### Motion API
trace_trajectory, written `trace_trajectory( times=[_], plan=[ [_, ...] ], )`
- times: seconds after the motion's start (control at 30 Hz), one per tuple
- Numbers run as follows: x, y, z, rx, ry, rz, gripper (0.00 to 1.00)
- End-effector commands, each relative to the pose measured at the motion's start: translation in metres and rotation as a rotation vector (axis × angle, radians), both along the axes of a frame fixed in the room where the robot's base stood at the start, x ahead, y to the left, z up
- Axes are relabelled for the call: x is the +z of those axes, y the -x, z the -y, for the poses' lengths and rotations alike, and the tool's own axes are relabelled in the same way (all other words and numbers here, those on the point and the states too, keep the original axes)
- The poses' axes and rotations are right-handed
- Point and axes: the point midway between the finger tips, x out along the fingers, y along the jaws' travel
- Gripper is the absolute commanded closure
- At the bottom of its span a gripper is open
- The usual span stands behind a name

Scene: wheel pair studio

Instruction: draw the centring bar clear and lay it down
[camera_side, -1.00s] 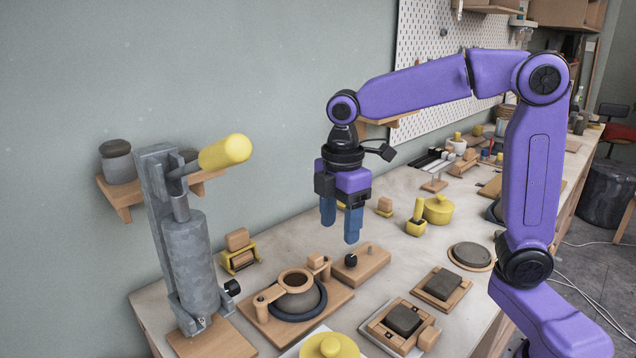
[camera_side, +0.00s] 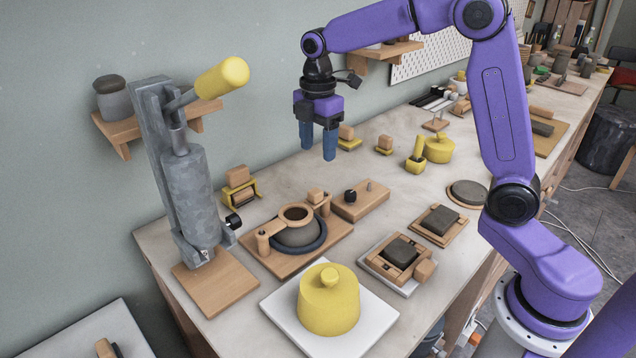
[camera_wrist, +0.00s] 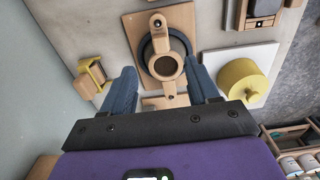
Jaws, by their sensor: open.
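A wooden bar with a ring (camera_side: 296,213), which looks like the centring bar, lies across a dark grey bowl (camera_side: 297,235) on a wooden board (camera_side: 262,253). One end sits at a short post (camera_side: 263,242); the other reaches a post at the back right. The bar's ring also shows in the wrist view (camera_wrist: 164,66). My gripper (camera_side: 318,153) is open and empty, pointing down, well above the board. In the wrist view its fingers (camera_wrist: 163,75) stand either side of the ring, apart from it. Their lower parts hide some of the board's near side.
A grey lever press (camera_side: 190,200) stands left of the board. A wooden block (camera_side: 360,206) with a black knob and a pin stands close right. A yellow lidded pot (camera_side: 328,305) on a white slab is in front. Bare table lies behind the board.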

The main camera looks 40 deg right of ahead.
Motion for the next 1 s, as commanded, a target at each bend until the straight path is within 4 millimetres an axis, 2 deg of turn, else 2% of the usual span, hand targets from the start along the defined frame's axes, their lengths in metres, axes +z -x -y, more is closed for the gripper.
trace_trajectory(
  times=[0.4,0.6,0.8,1.0],
  plan=[
    [-0.073,0.001,0.000,-0.001,0.001,-0.004,0.40],
    [-0.100,0.000,0.000,-0.001,0.001,-0.003,0.40],
    [-0.114,0.000,0.000,-0.001,0.000,-0.001,0.40],
    [-0.116,0.000,0.000,-0.001,0.000,0.000,0.40]
  ],
)
